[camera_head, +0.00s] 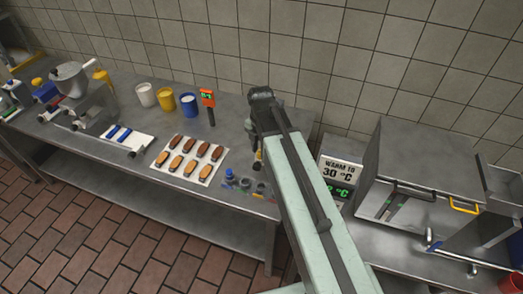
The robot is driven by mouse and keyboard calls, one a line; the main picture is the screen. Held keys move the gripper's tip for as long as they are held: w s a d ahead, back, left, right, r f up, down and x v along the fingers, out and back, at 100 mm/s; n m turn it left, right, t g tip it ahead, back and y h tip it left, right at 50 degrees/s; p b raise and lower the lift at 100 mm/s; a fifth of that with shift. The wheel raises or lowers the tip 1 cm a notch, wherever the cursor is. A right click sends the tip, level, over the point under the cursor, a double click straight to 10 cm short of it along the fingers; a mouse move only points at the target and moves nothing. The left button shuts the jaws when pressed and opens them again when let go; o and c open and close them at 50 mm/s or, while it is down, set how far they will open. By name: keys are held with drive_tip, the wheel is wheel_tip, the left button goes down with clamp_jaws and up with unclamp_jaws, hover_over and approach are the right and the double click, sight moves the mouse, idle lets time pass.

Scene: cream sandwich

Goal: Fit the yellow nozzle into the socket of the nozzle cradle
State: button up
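The nozzle cradle (245,190) stands at the front right corner of the left steel table. A blue nozzle (230,176) and darker grey parts sit on it. My arm reaches up from the bottom and bends over the table beside the cradle. My gripper (258,160) points down above and behind the cradle, mostly hidden by my arm. A small yellow-orange patch shows at its tip and may be the yellow nozzle. It is too small to tell whether the fingers are shut on it. It appears apart from the cradle.
A white tray (163,162) of several brown and tan pastries lies left of the cradle. White, yellow and blue tubs and an orange-topped thermometer (208,99) stand behind it. A temperature sign (341,171) and a large steel box (425,165) stand right of my arm.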

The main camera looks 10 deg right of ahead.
drive_tip(key=shift+r, duration=0.15)
wheel_tip(320, 180, up, 12)
drive_tip(key=p, duration=1.3)
drive_tip(key=s+m, duration=0.3)
drive_tip(key=m, duration=0.9)
drive_tip(key=s+m, duration=0.3)
drive_tip(key=m, duration=0.9)
drive_tip(key=shift+s+m+b, duration=0.3)
drive_tip(key=shift+s+m, duration=0.05)
drive_tip(key=shift+m, duration=0.05)
